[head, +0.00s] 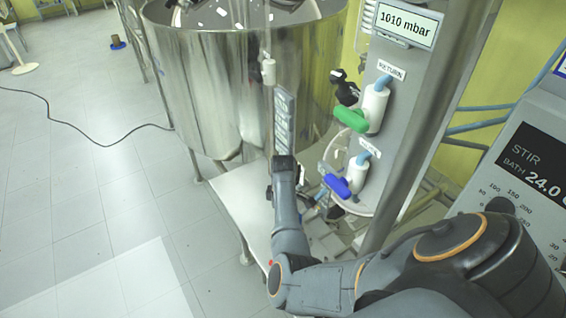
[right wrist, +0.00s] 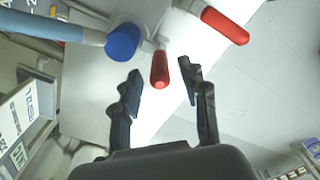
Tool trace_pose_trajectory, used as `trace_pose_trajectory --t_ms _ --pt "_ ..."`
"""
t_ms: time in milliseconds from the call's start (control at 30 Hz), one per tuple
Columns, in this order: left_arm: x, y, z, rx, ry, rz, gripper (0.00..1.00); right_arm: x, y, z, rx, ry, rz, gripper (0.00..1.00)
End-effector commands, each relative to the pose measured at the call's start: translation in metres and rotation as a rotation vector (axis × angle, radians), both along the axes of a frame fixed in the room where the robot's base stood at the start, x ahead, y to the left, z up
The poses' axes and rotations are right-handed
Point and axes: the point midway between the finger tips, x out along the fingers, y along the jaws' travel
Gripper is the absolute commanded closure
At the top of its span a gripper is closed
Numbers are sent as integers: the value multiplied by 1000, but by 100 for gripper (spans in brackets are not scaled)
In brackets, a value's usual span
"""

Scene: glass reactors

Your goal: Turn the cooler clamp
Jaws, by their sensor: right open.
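In the right wrist view my right gripper (right wrist: 161,74) is open, with one dark finger on each side. A red handle (right wrist: 160,68) shows between the fingertips, pointing toward the hand; I cannot tell whether it lies at fingertip depth, and no contact shows. A second red handle (right wrist: 225,26) angles off to the upper right. Neither is labelled, so I cannot tell which is the cooler clamp. A blue round cap (right wrist: 122,42) with a grey-blue hose sits left of the first handle. In the head view my right arm reaches up the middle, its fingertips not clear. My left gripper is not in view.
In the head view a large steel vessel (head: 215,85) stands behind the arm. A grey post with a green handle (head: 350,119) and a blue handle (head: 337,185) stands right of it. A STIR panel (head: 535,170) is far right. Tiled floor (head: 80,190) is open at left.

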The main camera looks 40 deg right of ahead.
Motion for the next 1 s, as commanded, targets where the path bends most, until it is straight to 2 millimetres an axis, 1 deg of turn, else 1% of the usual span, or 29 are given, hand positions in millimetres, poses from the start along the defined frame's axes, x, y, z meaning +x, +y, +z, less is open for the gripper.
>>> trace_pose_trajectory --t_ms 100,200,433,467,500,567,600,667,1000 --pt "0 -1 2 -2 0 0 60 0 0 -8 0 0 -1 56" --pt "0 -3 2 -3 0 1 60 0 0 -12 1 1 -1 56" --pt "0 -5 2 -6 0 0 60 0 0 -12 0 0 -1 56" --pt "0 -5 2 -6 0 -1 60 0 0 -12 0 0 -1 60" --pt "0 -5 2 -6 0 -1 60 0 0 -12 0 0 -1 68" --pt "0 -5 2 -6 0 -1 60 0 0 -12 0 0 -1 80" --pt "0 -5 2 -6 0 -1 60 0 0 -12 0 0 -1 89" --pt "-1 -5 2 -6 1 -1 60 0 0 -12 0 0 -1 100" --pt "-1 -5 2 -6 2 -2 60 0 1 -12 -9 0 1 100"
